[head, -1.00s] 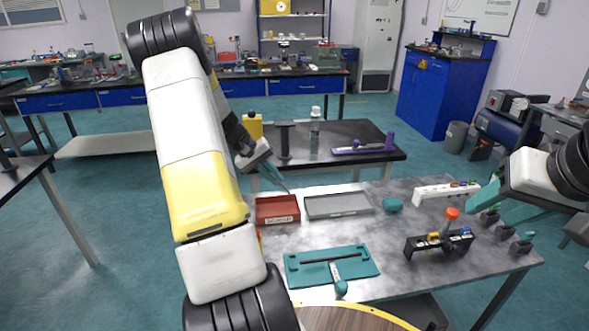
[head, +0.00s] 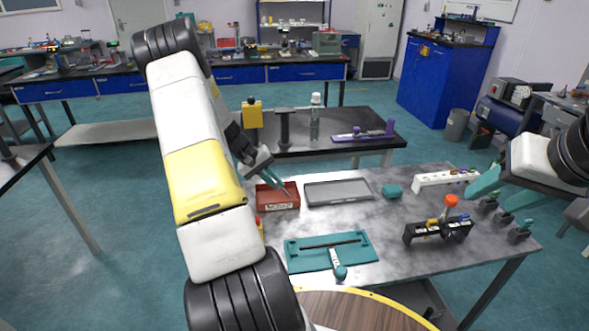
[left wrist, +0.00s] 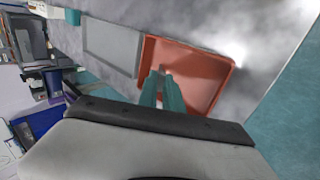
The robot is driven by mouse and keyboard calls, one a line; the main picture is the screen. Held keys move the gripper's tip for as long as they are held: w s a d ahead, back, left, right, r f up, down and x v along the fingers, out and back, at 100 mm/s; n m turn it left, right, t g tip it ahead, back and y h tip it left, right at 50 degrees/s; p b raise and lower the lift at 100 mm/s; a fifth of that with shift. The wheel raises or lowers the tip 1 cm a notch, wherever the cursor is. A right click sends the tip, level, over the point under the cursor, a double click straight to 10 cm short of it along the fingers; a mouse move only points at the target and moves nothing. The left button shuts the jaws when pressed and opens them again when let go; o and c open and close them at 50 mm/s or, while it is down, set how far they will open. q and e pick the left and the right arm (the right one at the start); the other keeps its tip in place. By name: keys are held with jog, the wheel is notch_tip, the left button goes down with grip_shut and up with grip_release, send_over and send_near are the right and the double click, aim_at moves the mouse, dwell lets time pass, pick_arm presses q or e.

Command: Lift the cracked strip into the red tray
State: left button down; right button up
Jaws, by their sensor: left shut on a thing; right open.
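The red tray (head: 290,204) stands at the left back of the steel table, with a white label on its front; it also shows in the left wrist view (left wrist: 205,70). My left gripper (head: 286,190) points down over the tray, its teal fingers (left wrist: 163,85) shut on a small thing. A pale bit shows at the fingertips in the left wrist view, too small to identify as the cracked strip. A teal board (head: 300,256) with a long dark bar (head: 330,243) lies in front of the tray. My right gripper (head: 483,186) is open at the right, above the table.
A grey tray (head: 338,194) stands right of the red tray. A teal block (head: 392,191), a white power strip (head: 432,179) and a black rack (head: 422,236) with an orange-topped item are further right. A teal-and-white tool (head: 338,266) lies against the teal board.

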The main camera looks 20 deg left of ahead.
pick_arm(q)
jog(key=c, duration=1.4)
grip_release()
jog(key=shift+c, duration=0.2)
jog(key=v, duration=0.7)
jog(key=shift+a+r, duration=0.2)
jog(key=shift+r, duration=0.15)
